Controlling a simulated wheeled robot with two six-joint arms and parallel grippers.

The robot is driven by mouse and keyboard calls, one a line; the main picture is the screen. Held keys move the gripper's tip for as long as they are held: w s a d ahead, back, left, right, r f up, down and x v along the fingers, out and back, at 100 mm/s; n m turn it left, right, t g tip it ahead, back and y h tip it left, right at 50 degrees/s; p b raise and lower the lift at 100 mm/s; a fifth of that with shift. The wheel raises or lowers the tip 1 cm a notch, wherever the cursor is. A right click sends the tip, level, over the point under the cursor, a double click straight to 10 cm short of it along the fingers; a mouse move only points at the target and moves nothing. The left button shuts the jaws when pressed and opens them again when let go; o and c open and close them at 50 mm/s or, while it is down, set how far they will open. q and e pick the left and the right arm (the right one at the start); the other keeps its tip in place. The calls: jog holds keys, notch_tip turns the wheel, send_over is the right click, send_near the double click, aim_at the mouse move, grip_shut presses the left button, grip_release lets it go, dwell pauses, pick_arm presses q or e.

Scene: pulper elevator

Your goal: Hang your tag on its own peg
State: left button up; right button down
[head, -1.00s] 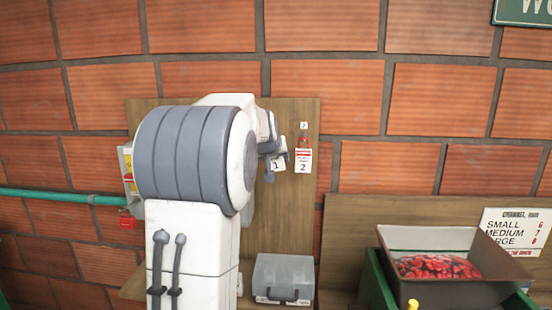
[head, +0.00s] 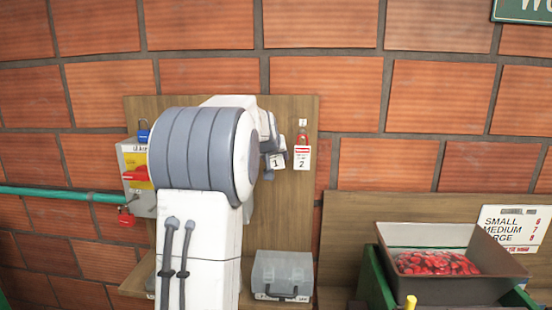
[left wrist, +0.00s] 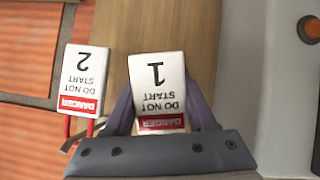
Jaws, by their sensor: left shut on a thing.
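The white tag marked 1 (head: 276,160), with a red DANGER band, is held in my left gripper (head: 270,150) in front of the wooden board (head: 282,215). In the left wrist view, tag 1 (left wrist: 158,80) stands between the gripper's two fingers (left wrist: 160,112). The tag marked 2 (head: 302,158) hangs on the board just right of my gripper, with red above it. It also shows in the left wrist view (left wrist: 82,75), apart from tag 1. My arm hides much of the board, and I cannot make out a free peg. My right gripper is not in view.
A grey box with yellow and red parts (head: 136,172) sits left of my arm, with a red padlock (head: 126,217) below. A clear case (head: 283,272) stands low on the board's shelf. A tray of red berries (head: 437,264) is at the right.

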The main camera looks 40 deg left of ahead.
pick_arm(q)
jog(key=o, duration=1.4)
